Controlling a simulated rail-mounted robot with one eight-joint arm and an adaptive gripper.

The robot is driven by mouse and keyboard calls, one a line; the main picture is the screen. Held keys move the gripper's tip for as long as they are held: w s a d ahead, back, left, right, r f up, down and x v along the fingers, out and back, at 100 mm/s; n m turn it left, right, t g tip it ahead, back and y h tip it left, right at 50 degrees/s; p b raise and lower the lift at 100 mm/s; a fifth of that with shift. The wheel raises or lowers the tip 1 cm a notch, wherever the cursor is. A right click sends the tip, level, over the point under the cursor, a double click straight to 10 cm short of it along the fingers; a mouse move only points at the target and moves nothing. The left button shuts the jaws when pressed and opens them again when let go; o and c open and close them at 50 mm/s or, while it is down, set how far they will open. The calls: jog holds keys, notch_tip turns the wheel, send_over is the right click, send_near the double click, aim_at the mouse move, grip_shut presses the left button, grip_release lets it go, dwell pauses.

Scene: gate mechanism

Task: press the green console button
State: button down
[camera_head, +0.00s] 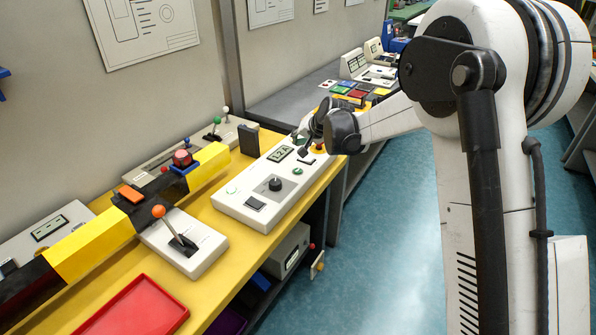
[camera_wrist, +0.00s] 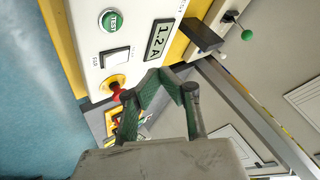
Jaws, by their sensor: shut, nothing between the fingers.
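The white console (camera_head: 240,203) stands on the yellow bench. Its green button (camera_head: 297,171) sits near the console's right edge. In the wrist view the green button (camera_wrist: 111,21), marked TEST, is at the upper left, unobstructed. My gripper (camera_head: 304,151) is shut and empty over the far end of the console. In the wrist view my gripper (camera_wrist: 165,74) points at the area below the display, apart from the green button. I cannot tell whether the fingertips touch the console.
A red knob (camera_wrist: 117,92) on a yellow base is close beside my fingers. The console also carries a 1.2 A display (camera_wrist: 159,40) and a black knob (camera_head: 275,184). A yellow-and-black barrier arm (camera_head: 95,244), an orange-tipped lever (camera_head: 159,211) and a red tray (camera_head: 140,308) are nearer.

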aim_at(298, 170)
notch_tip(298, 170, down, 7)
jog(key=b, duration=0.3)
jog(key=shift+f+b, duration=0.2)
jog(key=shift+b, duration=0.15)
jog(key=shift+f+b, duration=0.4)
jog(key=shift+f, duration=0.2)
dwell(0.8)
jog(key=shift+f+b, duration=0.4)
jog(key=shift+b, duration=0.05)
jog(key=shift+f+b, duration=0.35)
jog(key=shift+f, duration=0.05)
dwell(0.6)
dwell(0.3)
jog(key=shift+r+p, duration=0.3)
jog(key=shift+r, duration=0.55)
jog(key=shift+r+p, duration=1.1)
jog(key=shift+r, duration=1.4)
